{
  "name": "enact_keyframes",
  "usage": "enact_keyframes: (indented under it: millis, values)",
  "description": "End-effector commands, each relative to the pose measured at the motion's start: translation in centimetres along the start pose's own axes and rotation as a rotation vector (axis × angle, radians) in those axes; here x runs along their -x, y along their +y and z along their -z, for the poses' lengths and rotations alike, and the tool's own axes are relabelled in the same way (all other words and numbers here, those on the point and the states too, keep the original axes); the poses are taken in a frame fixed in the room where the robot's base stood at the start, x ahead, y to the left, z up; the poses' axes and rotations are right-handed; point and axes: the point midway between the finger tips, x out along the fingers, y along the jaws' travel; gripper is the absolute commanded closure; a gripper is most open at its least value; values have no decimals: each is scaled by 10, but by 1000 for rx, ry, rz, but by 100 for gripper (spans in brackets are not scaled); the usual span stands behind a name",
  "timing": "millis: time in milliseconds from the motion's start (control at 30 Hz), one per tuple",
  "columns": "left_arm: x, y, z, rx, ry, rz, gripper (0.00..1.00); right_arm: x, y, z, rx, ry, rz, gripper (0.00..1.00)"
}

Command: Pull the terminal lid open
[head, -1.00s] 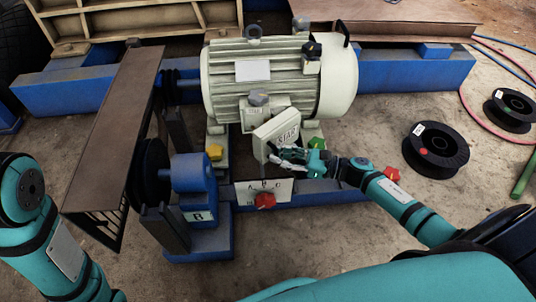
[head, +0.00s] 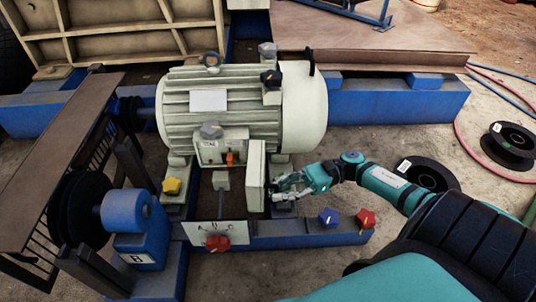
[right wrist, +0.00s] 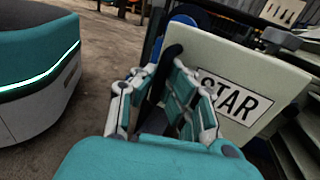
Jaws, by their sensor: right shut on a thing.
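The pale terminal lid (head: 256,176) stands swung out from the motor's terminal box (head: 221,150). In the head view I see it nearly edge-on. The box front is uncovered and shows an orange part (head: 230,159) and small fittings inside. My right gripper (head: 279,188) is at the lid's right side. In the right wrist view the lid (right wrist: 285,75) carries a STAR label, and my right gripper (right wrist: 162,88) is shut on a dark handle (right wrist: 172,57) at its edge. The fingers partly hide the handle. My left gripper is out of view.
The cream motor (head: 235,105) sits behind the lid. A white lettered plate (head: 215,233), a red knob (head: 217,244) and a yellow knob (head: 171,186) are in front. Blue (head: 328,217) and red (head: 366,217) knobs lie right of the gripper. Black spools are further right.

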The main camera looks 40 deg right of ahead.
Motion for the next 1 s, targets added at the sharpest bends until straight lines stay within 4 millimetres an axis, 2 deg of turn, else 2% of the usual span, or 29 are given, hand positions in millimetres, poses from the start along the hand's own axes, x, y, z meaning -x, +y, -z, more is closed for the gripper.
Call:
enact_keyframes:
  millis: [33, 300, 767, 800, 1000]
  values:
    - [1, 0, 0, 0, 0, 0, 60, 4, -3, -5, 8, -9, 9, 100]
    - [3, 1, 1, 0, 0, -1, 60, 12, -5, -6, 9, -8, 18, 100]
    - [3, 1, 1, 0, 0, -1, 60, 14, -7, -7, 9, -7, 24, 100]
    - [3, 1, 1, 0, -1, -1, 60, 14, -7, -7, 9, -7, 24, 90]
    - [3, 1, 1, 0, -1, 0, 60, 14, -6, -5, 6, -6, 20, 66]
